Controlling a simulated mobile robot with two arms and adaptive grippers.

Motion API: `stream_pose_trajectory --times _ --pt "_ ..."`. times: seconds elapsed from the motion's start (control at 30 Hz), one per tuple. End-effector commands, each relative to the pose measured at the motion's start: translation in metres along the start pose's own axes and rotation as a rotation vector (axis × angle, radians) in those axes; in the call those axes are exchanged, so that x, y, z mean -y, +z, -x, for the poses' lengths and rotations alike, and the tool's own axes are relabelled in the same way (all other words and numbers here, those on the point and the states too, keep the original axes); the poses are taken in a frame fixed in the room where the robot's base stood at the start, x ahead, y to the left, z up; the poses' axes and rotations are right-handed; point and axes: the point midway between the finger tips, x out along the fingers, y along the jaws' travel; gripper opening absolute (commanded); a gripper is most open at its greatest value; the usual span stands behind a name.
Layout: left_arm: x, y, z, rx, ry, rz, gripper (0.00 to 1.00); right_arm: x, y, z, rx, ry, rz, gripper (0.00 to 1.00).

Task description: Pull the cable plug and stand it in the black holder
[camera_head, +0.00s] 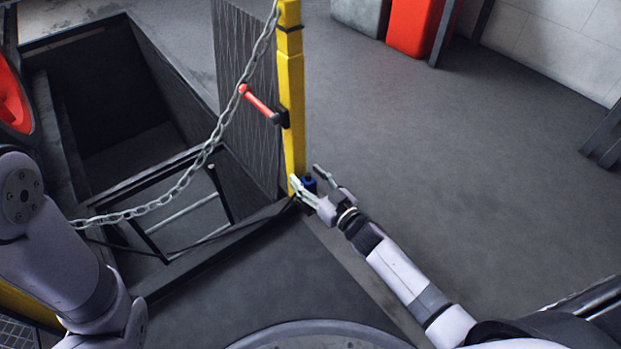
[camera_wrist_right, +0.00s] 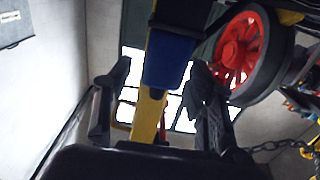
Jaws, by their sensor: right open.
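A blue plug (camera_head: 309,184) with a dark top stands at the foot of the yellow post. My right gripper (camera_head: 307,182) is open there, with one finger on each side of the plug as seen from the head. In the right wrist view the blue plug (camera_wrist_right: 167,62) shows between the open fingers (camera_wrist_right: 158,88), with a black part (camera_wrist_right: 178,14) at its upper end. I cannot tell whether the fingers touch it. A black bracket (camera_head: 281,118) sits higher on the post; I cannot tell which black part is the holder. My left gripper is out of view.
The yellow post (camera_head: 291,80) carries a red bar (camera_head: 258,103). A chain (camera_head: 185,180) hangs across an open pit (camera_head: 120,110) at the left. A red box (camera_head: 415,25) stands at the back. The grey floor right of the post is clear.

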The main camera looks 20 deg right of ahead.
Motion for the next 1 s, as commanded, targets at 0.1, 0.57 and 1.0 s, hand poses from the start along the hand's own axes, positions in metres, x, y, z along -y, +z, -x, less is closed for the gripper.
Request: stream_pose_trajectory --times 0.1,0.57,1.0 --pt "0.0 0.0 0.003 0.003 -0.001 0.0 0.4 0.0 0.001 0.007 0.002 0.0 0.0 0.51" --pt "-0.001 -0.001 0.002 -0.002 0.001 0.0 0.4 0.0 0.0 0.095 0.002 0.0 -0.001 0.51" --pt "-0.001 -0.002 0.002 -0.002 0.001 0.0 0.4 0.0 -0.002 0.12 -0.002 0.0 0.001 0.51"
